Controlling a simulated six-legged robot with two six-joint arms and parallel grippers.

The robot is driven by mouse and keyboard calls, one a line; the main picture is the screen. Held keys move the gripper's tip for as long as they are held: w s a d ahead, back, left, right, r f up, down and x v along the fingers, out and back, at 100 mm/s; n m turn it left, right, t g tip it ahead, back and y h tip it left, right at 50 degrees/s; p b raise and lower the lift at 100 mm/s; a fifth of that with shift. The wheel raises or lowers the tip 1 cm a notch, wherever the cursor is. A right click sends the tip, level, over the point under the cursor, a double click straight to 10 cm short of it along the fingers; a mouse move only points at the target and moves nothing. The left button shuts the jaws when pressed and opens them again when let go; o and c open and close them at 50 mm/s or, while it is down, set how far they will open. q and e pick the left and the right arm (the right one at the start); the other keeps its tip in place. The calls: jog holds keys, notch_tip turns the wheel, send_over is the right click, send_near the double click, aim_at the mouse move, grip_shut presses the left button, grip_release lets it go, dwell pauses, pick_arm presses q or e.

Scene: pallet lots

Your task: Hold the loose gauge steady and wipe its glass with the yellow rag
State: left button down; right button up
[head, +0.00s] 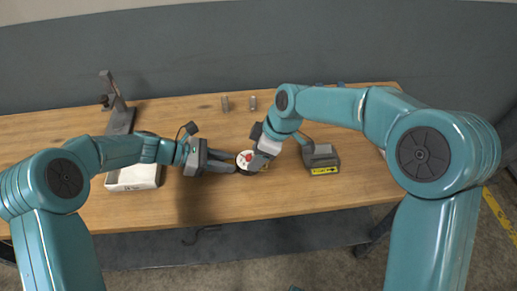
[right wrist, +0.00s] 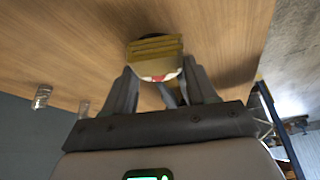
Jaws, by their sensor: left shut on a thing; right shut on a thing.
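The gauge (head: 243,158) is a small round thing with a white face and some red on it, near the middle of the wooden table. My left gripper (head: 232,162) is shut on it from the left. The yellow rag (right wrist: 155,47) looks like a folded pad and is held in my right gripper (right wrist: 160,75), directly over the gauge. In the right wrist view the white and red gauge face (right wrist: 160,73) shows just past the rag's edge. The rag hides most of the face there, and I cannot tell whether the two touch.
A white tray (head: 148,184) lies under my left arm. A dark stand (head: 120,115) is behind it. Two small metal cylinders (head: 225,103) (head: 252,103) stand at the back. The table's front middle (head: 240,205) is clear.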

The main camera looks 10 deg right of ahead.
jog(key=shift+s+a, duration=0.1)
jog(key=shift+s, duration=0.15)
jog(key=shift+w, duration=0.1)
jog(key=shift+w+d, duration=0.35)
jog(key=shift+w, duration=0.5)
jog(key=shift+f, duration=0.1)
jog(key=shift+s+a, duration=0.3)
jog(key=shift+s, duration=0.65)
jog(key=shift+w+r, duration=0.1)
jog(key=shift+r, duration=3.05)
